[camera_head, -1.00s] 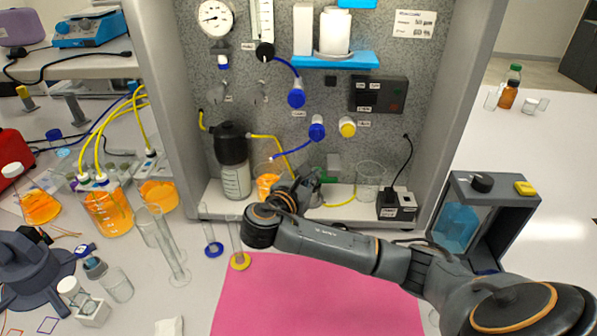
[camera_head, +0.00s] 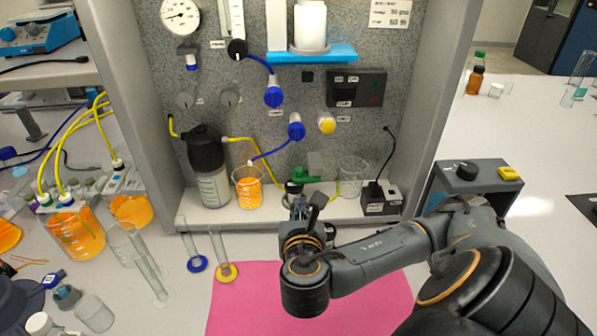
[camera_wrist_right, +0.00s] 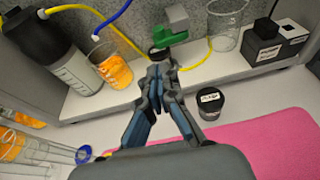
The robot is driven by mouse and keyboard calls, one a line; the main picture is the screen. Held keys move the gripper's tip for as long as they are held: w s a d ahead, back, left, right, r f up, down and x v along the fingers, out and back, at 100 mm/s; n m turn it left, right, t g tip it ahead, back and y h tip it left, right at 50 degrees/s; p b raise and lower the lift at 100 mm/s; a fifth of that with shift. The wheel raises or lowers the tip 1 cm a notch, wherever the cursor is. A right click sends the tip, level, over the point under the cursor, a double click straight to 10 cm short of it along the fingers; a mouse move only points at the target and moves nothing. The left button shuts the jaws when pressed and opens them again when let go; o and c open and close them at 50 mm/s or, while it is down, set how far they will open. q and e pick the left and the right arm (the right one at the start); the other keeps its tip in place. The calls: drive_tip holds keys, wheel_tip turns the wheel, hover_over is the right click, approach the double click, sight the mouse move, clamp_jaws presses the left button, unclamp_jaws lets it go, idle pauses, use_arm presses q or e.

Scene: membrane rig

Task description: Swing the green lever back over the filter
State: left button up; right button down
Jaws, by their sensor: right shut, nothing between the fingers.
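The green lever (camera_head: 304,175) is at the foot of the grey speckled panel, joined to a grey block (camera_head: 314,160). In the right wrist view the lever (camera_wrist_right: 172,38) points left from the block, its end near a small dark part (camera_wrist_right: 158,56), partly hidden by the fingertips. I cannot tell whether that part is the filter. My right gripper (camera_head: 308,198) is just in front of the lever. Its fingers (camera_wrist_right: 157,76) are shut and empty, below the lever in the wrist view; contact is unclear. My left gripper is not in view.
A beaker of orange liquid (camera_head: 248,188) and a dark-capped bottle (camera_head: 211,170) stand left of the lever. An empty beaker (camera_head: 352,176) and a black box (camera_head: 378,198) stand right. A labelled black round piece (camera_wrist_right: 210,103) lies near the pink mat (camera_wrist_right: 262,142).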

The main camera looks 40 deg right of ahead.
drive_tip(key=b, duration=0.5)
approach(299, 174)
drive_tip(key=x, duration=0.5)
drive_tip(key=shift+w+d+f, duration=0.1)
drive_tip(key=shift+d+f, duration=0.05)
drive_tip(key=shift+f, duration=0.1)
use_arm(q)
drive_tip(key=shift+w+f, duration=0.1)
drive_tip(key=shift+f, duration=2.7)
use_arm(e)
drive_tip(key=shift+w+d, duration=0.4)
drive_tip(key=shift+w, duration=0.1)
